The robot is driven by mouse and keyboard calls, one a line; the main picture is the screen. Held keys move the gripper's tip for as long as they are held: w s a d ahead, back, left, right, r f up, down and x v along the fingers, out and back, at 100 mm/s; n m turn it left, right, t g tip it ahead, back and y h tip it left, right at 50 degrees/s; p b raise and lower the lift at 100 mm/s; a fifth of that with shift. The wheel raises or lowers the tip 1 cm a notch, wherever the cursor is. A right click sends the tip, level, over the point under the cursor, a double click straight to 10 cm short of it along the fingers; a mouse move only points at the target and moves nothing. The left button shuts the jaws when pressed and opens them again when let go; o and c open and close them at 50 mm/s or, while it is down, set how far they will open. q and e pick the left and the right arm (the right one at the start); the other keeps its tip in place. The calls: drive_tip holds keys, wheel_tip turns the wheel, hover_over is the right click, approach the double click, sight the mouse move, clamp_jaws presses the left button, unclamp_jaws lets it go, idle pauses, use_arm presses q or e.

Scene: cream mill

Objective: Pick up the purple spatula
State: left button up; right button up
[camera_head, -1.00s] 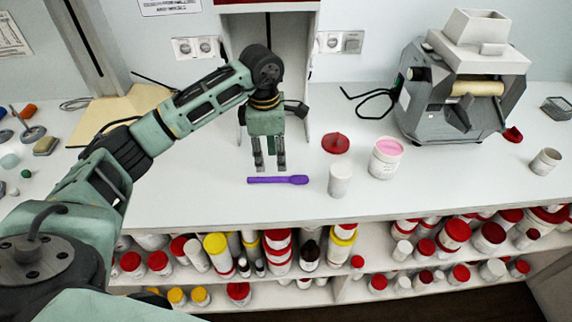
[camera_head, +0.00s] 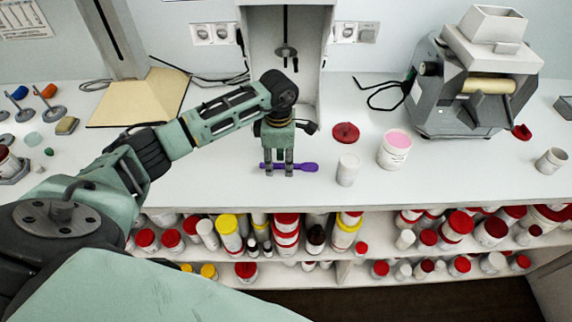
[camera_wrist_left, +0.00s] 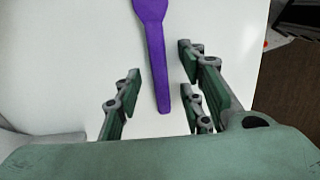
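The purple spatula (camera_head: 305,167) lies flat on the white counter (camera_head: 225,185), its wide end to the right. In the left wrist view the spatula (camera_wrist_left: 156,50) runs from the top edge down between the fingers, its narrow handle end lowest. My left gripper (camera_head: 279,172) points down over the handle, and its fingers hide part of it. In the left wrist view the left gripper (camera_wrist_left: 155,95) is open, with a finger on either side of the handle and visible gaps. My right gripper is not in view.
A white jar (camera_head: 348,170), a tub with pink contents (camera_head: 394,149) and a red lid (camera_head: 346,132) stand right of the spatula. A grey mill machine (camera_head: 465,90) is at the back right. Shelves with several containers (camera_head: 286,235) lie below the counter's front edge.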

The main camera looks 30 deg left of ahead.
use_arm(q)
clamp_jaws()
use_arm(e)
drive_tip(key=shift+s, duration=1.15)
use_arm(q)
drive_tip(key=shift+r, duration=0.1)
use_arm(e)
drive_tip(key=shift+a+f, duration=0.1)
